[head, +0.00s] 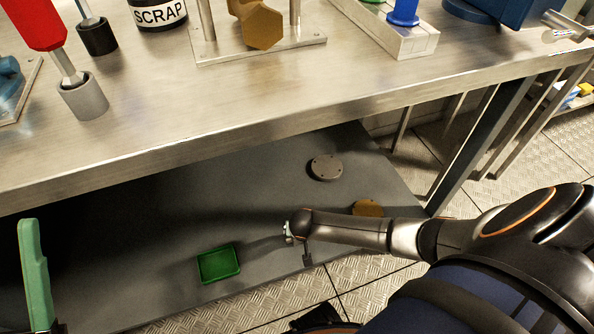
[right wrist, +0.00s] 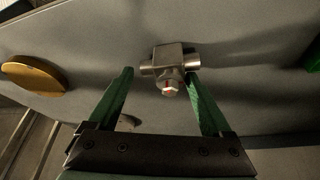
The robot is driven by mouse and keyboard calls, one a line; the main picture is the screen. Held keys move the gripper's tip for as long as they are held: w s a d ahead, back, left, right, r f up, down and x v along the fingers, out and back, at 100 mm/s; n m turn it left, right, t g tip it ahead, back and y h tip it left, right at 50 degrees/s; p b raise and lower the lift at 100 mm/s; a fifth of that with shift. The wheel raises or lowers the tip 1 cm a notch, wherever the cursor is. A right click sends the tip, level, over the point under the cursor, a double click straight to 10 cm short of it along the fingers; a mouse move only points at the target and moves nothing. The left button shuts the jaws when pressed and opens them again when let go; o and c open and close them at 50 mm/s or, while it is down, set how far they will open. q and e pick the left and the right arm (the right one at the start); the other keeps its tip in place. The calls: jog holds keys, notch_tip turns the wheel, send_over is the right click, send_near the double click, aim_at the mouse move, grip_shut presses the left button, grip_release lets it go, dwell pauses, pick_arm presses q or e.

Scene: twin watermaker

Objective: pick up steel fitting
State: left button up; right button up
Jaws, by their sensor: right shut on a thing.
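The steel fitting (right wrist: 172,65), a metal block with short side stubs and a hex nose with a red mark, is between the green fingertips of my right gripper (right wrist: 161,72) in the right wrist view. The gripper is shut on it, above the dark grey lower shelf (head: 150,240). In the head view, my right gripper (head: 288,232) is small and mostly hidden by its own arm, so the fitting is hard to make out there. A green finger of my left gripper (head: 35,270) stands at the left edge; its opening cannot be judged.
A green tray (head: 219,264) lies on the lower shelf left of my right gripper. A round grey flange (head: 325,167) and a brass disc (head: 367,208) lie on the shelf too. The steel bench top (head: 250,110) overhangs the shelf and carries several parts.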

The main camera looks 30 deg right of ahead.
jog(key=c, duration=0.7)
